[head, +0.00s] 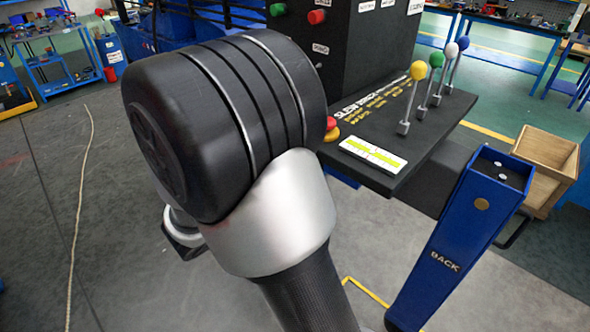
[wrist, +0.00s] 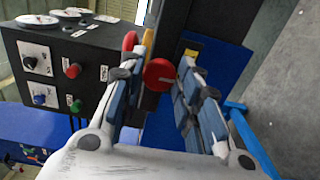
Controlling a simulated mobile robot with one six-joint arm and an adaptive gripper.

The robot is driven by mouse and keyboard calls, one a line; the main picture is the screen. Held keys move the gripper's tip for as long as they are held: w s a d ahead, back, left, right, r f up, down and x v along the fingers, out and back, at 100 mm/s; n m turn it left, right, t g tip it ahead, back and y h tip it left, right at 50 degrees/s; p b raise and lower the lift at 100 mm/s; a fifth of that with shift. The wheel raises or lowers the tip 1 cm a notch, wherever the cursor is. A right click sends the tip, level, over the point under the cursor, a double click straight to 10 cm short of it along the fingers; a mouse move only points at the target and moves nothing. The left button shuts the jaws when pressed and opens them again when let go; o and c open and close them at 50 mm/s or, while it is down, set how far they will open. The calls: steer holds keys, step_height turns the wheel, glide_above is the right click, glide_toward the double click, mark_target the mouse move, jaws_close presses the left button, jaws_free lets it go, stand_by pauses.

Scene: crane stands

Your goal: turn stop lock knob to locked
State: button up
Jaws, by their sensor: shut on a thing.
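A round red knob (wrist: 158,74) with a thin pale line across its face shows in the wrist view. It sits between the two fingers of my gripper (wrist: 168,56), which is shut on it, with a finger pad close along each side. Labels for the knob's positions cannot be read. In the head view my dark and silver arm covers the gripper and most of the area around the knob. A red button on a yellow base (head: 331,130) shows at the arm's right edge; I cannot tell if it is the same part.
A black control panel (head: 385,125) carries several ball-topped levers (head: 418,71) and a green-yellow level strip (head: 373,154). A dark box with red and green buttons (head: 317,17) stands behind. A blue outrigger leg marked BACK (head: 450,235) and a wooden crate (head: 545,158) stand right.

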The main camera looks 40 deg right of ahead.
stand_by(0.4)
steer(key=o, duration=1)
steer(key=shift+o, duration=0.2)
steer(key=s+a, duration=0.1)
steer(key=a, duration=1.1)
